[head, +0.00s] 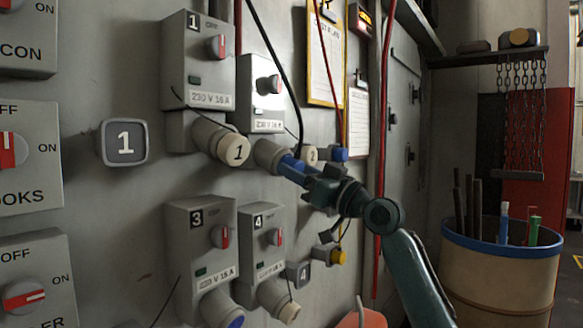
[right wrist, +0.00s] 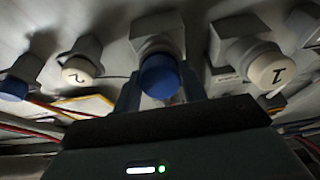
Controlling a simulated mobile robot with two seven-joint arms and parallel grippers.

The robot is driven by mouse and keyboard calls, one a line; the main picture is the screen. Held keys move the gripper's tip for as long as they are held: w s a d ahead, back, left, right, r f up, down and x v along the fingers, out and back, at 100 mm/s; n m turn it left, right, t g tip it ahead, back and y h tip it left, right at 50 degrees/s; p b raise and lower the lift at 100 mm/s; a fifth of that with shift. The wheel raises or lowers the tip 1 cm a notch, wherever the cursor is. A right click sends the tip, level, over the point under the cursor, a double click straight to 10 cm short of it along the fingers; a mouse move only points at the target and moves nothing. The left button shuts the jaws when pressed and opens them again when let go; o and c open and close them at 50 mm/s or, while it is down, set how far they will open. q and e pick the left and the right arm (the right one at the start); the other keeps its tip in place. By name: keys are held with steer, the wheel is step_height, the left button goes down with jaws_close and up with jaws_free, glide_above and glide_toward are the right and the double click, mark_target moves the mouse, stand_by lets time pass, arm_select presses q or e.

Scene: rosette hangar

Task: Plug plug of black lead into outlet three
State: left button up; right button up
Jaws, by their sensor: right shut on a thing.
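Outlet three is the box marked 3 (head: 205,240) in the head view, low and left of my right gripper. Its grey socket (head: 217,303) points down to the right and shows a blue face, cut by the picture's edge. My right gripper (head: 300,172) is shut on a blue plug (head: 290,168), which shows in the right wrist view (right wrist: 160,76) between the fingers. The plug lines up with the grey socket (head: 267,152) under the upper right box; I cannot tell how deep it sits. The black lead (head: 280,60) comes down from above to the plug; its end is hidden. My left gripper is not in view.
A cream cap marked 1 (head: 236,149) is close left. A cap marked 2 (right wrist: 80,70) and another blue plug (head: 338,153) are on the other side. Box 4 (head: 262,238) and a yellow plug (head: 338,257) are below. A red lead (head: 384,100) hangs to the right.

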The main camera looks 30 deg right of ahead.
steer(key=c, duration=0.7)
steer(key=shift+o, duration=0.2)
steer(key=shift+f, duration=0.2)
steer(key=b+v, duration=0.5)
steer(key=v, duration=0.1)
stand_by(0.4)
stand_by(0.3)
